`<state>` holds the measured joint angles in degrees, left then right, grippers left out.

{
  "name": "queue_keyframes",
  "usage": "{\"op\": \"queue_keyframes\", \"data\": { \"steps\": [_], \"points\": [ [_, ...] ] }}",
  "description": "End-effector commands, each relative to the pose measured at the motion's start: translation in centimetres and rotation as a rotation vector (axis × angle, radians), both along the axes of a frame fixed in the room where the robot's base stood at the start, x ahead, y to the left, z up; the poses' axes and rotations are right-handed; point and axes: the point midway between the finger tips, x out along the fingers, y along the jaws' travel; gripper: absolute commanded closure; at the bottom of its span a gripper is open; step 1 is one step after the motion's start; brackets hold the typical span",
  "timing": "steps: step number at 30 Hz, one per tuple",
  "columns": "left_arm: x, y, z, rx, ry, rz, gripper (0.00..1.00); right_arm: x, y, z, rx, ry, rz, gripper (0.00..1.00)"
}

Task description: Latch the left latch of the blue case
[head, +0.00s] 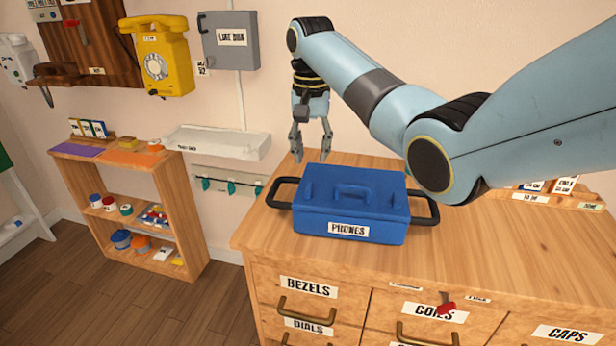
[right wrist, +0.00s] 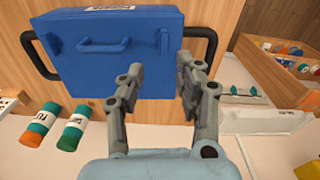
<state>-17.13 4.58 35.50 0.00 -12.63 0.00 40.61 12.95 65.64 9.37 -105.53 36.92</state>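The blue case (head: 352,200) stands on the wooden drawer cabinet with its lid down, a PHONES label on its front and a black side handle at each end. In the right wrist view the case (right wrist: 110,65) appears turned round. A small blue raised piece (right wrist: 164,42), perhaps the left latch, is on its lid near the fingers; whether it is fastened I cannot tell. My right gripper (head: 312,157) points down by the case's back left corner, open and empty. Its fingertips (right wrist: 200,58) appear over the case's edge; contact is unclear. My left gripper is out of view.
The wooden cabinet top (head: 490,245) is clear in front and right of the case. A low shelf (head: 135,205) with small jars stands at the left. A white wall tray (head: 218,142) and a yellow dial phone (head: 160,60) are on the wall.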

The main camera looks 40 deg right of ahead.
Motion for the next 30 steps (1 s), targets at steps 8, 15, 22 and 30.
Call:
{"op": "queue_keyframes", "data": {
  "steps": [8, 15, 22, 30],
  "points": [
    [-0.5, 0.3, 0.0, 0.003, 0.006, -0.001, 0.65, 1.1, -0.4, 0.4, 0.019, 0.019, -0.050, 0.65],
    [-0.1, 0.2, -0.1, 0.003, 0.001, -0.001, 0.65, 1.1, -0.4, -4.3, 0.018, 0.019, -0.049, 0.65],
    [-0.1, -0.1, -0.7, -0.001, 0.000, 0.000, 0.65, 1.2, -0.4, -8.0, 0.018, 0.016, -0.048, 0.65],
    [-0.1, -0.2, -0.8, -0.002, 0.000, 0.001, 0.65, 1.2, -0.4, -9.2, 0.016, 0.013, -0.047, 0.65]
  ]
}}
